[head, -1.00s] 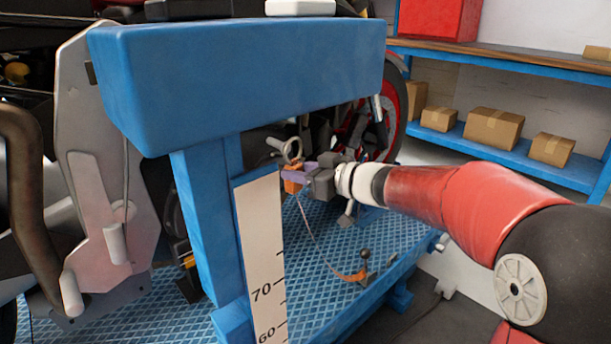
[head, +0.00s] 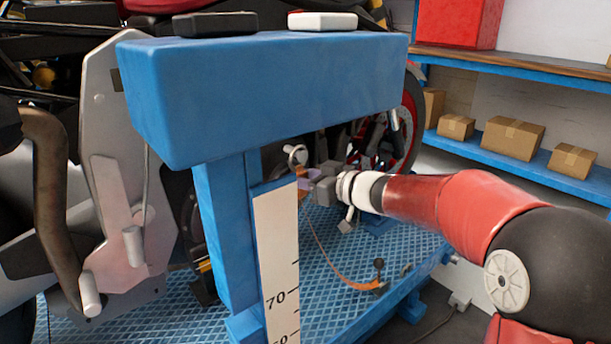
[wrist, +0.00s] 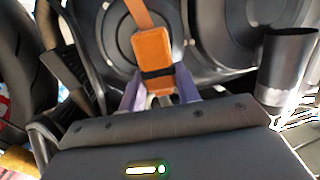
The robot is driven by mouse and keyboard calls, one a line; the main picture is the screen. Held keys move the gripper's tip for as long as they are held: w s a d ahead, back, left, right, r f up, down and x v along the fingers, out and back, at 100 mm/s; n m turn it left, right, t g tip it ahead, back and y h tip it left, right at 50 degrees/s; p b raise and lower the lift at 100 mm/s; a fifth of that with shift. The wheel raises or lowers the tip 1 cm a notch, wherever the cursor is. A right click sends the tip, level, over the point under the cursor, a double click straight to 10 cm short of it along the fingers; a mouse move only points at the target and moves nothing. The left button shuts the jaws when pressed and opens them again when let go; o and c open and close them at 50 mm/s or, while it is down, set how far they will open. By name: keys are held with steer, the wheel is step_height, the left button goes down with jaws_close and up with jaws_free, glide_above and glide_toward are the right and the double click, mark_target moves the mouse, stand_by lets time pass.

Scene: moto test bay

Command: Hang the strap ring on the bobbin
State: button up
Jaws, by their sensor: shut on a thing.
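The grey strap ring (head: 297,156) shows in the head view, upright just above and left of my gripper's tip. A short light peg, which looks like the bobbin (head: 280,150), is right beside the ring. I cannot tell whether the ring is around it or only in front of it. My gripper (head: 306,179) has purple fingers, partly behind the blue stand's scale. In the wrist view, the fingers (wrist: 157,98) are shut on an orange block (wrist: 155,58) with a black band. An orange strap runs up from it. The ring is not clear there.
A blue stand (head: 262,92) with a white scale (head: 278,255) blocks part of the view at the front. The orange strap (head: 345,277) trails down to the blue platform (head: 325,312). The motorcycle's red wheel (head: 411,120) is behind my gripper. Boxes (head: 513,137) sit on shelves at right.

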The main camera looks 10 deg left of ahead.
steer(key=shift+f, duration=0.3)
stand_by(0.5)
steer(key=o, duration=1.1)
steer(key=shift+o, duration=0.2)
